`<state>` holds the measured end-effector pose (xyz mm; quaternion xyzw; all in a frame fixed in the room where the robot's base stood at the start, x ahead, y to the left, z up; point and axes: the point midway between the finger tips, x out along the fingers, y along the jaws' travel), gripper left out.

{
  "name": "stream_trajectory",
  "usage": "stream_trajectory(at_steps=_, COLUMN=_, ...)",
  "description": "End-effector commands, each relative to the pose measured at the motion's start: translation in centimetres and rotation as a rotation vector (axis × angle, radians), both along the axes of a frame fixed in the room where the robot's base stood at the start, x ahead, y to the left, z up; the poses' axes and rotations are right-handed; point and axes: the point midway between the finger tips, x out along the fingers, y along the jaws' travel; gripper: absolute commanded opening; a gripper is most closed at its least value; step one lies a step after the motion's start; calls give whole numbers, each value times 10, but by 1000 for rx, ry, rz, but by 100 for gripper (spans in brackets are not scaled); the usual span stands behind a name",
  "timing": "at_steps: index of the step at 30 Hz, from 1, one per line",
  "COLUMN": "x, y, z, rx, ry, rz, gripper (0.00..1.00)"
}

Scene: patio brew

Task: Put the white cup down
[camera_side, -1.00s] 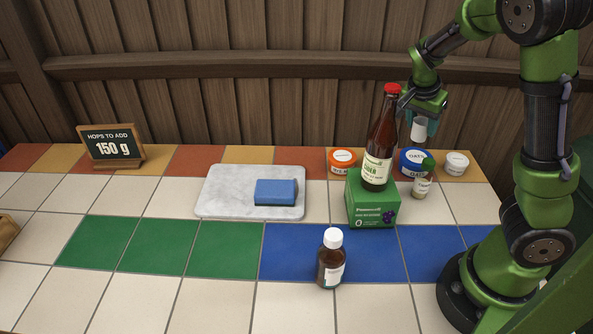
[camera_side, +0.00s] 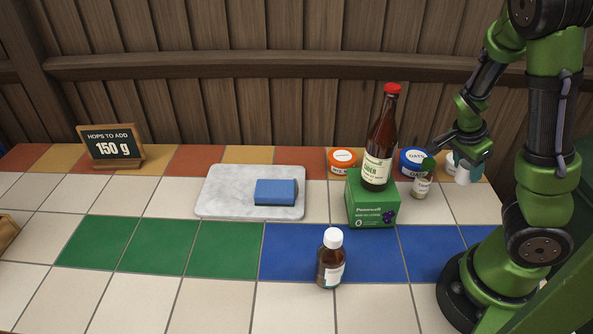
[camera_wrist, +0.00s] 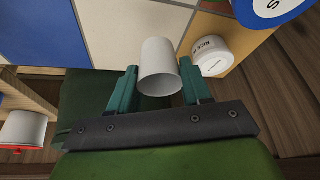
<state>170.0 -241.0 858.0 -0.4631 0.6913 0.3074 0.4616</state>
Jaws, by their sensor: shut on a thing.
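The white cup (camera_wrist: 158,66) is between the two teal fingers of my gripper (camera_wrist: 160,88) in the wrist view, and the gripper is shut on it. In the side view my gripper (camera_side: 463,160) is at the back right of the tiled counter, and the white cup (camera_side: 463,175) shows below it, low near the counter top. I cannot tell whether the cup touches the tiles.
A white tub (camera_wrist: 211,57) is close beside the cup. The counter's front right has free tiles.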

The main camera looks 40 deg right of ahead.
Motion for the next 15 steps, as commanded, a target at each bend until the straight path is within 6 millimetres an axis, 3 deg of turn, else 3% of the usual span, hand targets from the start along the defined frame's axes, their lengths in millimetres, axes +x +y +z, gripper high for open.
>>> stream_trajectory(at_steps=15, x=-1, y=0, z=-42, rx=1, ry=3, rz=-2, gripper=20)
